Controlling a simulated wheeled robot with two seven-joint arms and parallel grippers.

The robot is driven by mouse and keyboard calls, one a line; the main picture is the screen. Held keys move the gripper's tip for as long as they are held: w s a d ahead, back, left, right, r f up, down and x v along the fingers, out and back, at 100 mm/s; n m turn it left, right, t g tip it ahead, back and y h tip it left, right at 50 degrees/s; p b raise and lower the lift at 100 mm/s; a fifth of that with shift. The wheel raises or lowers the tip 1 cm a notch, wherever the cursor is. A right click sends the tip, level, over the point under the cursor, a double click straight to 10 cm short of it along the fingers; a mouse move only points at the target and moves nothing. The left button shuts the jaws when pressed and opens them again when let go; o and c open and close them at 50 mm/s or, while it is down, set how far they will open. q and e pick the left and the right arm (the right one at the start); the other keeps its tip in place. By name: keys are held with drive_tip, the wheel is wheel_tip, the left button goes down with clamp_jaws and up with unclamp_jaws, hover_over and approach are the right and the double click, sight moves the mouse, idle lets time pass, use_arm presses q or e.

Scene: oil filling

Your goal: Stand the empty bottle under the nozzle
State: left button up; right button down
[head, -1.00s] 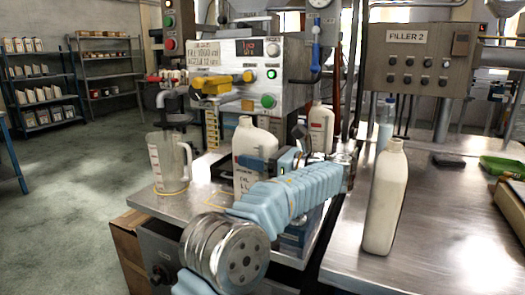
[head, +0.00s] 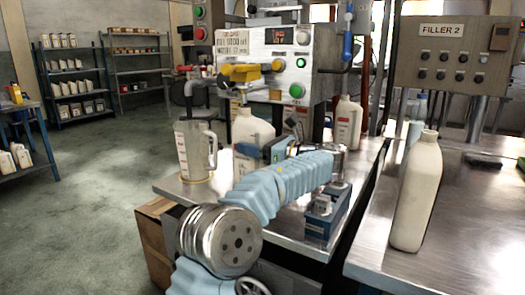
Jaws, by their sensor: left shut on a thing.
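A cream-white bottle (head: 252,129) with an open-looking neck is in front of the filling machine, just right of the clear measuring jug (head: 195,151). My left gripper (head: 252,151) is shut on the bottle's side. Its arm crosses in front and hides the bottle's base, so I cannot tell whether it touches the bench. The nozzle tip over the bottle is not clear. My right gripper is not in view.
Another white bottle (head: 347,120) stands behind on the steel bench. A tall cream bottle (head: 417,195) stands on the right-hand table (head: 470,230). A blue block-like fixture (head: 325,213) sits near the bench's right front.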

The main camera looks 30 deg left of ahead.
use_arm(q)
drive_tip(key=shift+f+p, duration=0.1)
drive_tip(key=shift+p, duration=0.4)
drive_tip(key=o, duration=1.2)
drive_tip(key=shift+f, duration=0.1)
drive_tip(key=d, duration=0.7)
drive_tip(key=shift+s+d, duration=0.25)
drive_tip(key=shift+s, duration=0.15)
